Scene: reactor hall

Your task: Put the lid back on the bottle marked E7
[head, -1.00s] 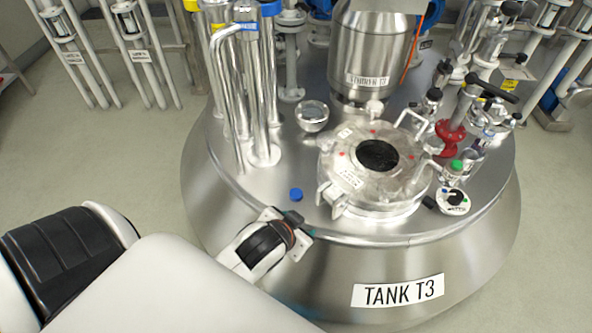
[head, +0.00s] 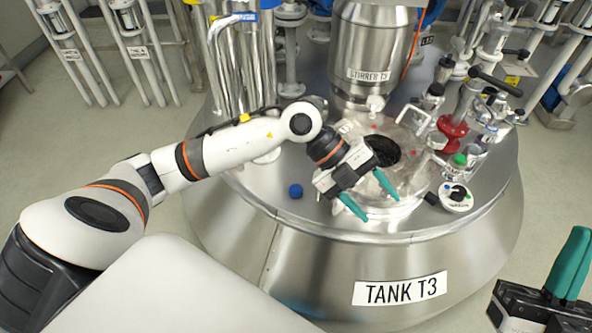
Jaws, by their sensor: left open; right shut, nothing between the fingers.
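A small blue lid (head: 296,191) lies on the tank top, left of the round hatch. My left gripper (head: 380,208) hangs over the hatch's front, right of the lid, with its teal fingers apart and nothing between them. My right gripper (head: 576,240) is at the lower right edge, fingers shut and empty, partly cut off by the frame. Small bottles stand at the right of the tank top, one with a green cap (head: 459,160). I cannot read an E7 mark on any of them.
The hatch (head: 410,190) with its dark opening is partly hidden by my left gripper. A stirrer housing (head: 375,55), pipes (head: 245,70) and a red valve (head: 452,133) rise from the tank top. A small round dial (head: 456,197) sits at the right rim.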

